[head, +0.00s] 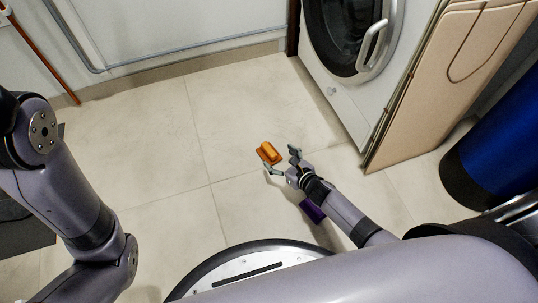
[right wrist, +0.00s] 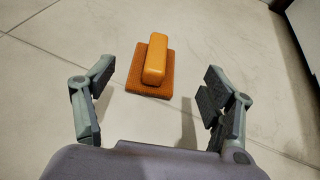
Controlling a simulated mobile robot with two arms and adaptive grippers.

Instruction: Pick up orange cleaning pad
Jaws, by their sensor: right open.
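The orange cleaning pad (head: 268,152) lies on the tiled floor, with a darker flat base and a raised lighter orange block as its handle. It also shows in the right wrist view (right wrist: 155,60), ahead of my right gripper and between the lines of its fingers. My right gripper (head: 281,160) is open and empty, just short of the pad, with one finger to each side. The fingers also show apart in the right wrist view (right wrist: 152,98), and they do not touch the pad. My left gripper is out of view; only my left arm shows.
A white front-loading washing machine (head: 343,75) stands at the upper right, beside a beige panel (head: 450,65). A blue cylinder (head: 505,140) stands at the far right. A purple object (head: 313,211) is partly hidden under my right arm. The floor left of the pad is clear.

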